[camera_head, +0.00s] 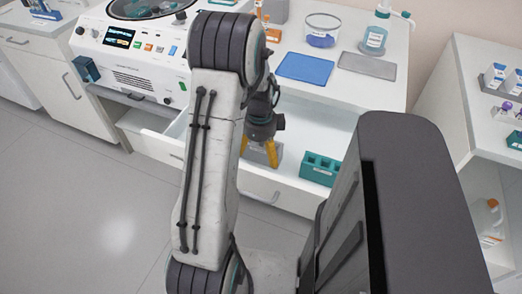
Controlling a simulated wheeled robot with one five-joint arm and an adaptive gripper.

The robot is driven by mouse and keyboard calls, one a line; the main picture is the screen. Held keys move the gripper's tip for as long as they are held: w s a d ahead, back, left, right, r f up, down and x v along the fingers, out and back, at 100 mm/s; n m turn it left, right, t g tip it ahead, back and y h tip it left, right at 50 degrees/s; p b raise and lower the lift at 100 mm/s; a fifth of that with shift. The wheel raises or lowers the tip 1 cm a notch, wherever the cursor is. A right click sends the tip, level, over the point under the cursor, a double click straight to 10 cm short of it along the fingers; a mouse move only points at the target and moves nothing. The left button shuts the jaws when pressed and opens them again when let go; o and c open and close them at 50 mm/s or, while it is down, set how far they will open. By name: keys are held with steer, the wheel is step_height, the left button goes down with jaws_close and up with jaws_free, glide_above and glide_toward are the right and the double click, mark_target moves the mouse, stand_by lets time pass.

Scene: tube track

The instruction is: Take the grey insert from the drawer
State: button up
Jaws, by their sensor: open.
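The grey insert (259,157) is a small block standing in the open white drawer (297,190) under the counter. My gripper (260,156) points down at it with its yellow fingers apart, one at each side of the block. Whether the fingers touch it cannot be told from here. My arm hides part of the drawer's left side and some of the gripper's wrist. A teal insert (320,168) with holes in its top stands in the same drawer, to the right of the grey one.
A centrifuge-like machine (135,45) stands on the counter at left. A blue mat (305,68), a grey mat (367,66), a lidded tub (321,30) and a bottle (375,35) are behind the drawer. A shelf unit (485,130) stands at right. Floor is clear at left.

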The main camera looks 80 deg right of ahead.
steer(key=shift+f, duration=0.1)
steer(key=c, duration=1.3)
steer(key=shift+o, duration=0.2)
steer(key=shift+r, duration=0.55)
step_height(320, 180, up, 4)
steer(key=shift+s+f, duration=0.1)
steer(key=shift+f, duration=0.1)
steer(key=s+a+r, duration=0.3)
steer(key=s+r, duration=0.3)
steer(key=s, duration=0.5)
steer(key=shift+a+r, duration=0.2)
steer(key=shift+a, duration=0.2)
steer(key=shift+r+p, duration=0.1)
steer(key=shift+p, duration=0.25)
steer(key=shift+w+r+p, duration=0.1)
steer(key=shift+r+p, duration=1.95)
steer(key=shift+r, duration=0.4)
